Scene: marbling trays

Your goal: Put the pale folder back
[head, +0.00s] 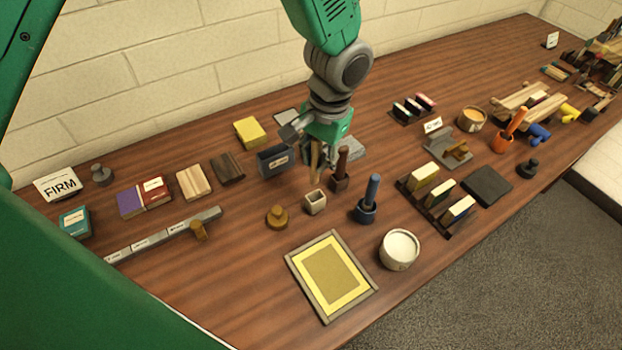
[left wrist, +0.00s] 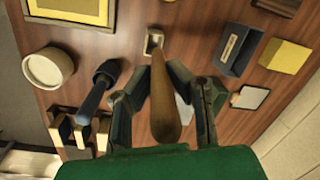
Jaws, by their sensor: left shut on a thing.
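The pale folder (head: 315,165), a slim tan tool, hangs roughly upright from my left gripper (head: 320,146). In the left wrist view the folder (left wrist: 166,105) runs between the two fingers of my left gripper (left wrist: 172,95), which are shut on it. A small pale square holder (head: 315,202) stands on the table just below the folder's lower end. It also shows beyond the folder's far end in the left wrist view (left wrist: 153,40). The lower end looks just above the holder; the exact gap is hard to tell. My right gripper is not in view.
A brown handled tool (head: 341,170) stands in its holder close behind, right of the pale holder. A blue-handled one (head: 370,195) stands further right. A dark blue box (head: 273,160) and brass knob (head: 277,217) are left. A framed yellow tray (head: 298,270) lies in front.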

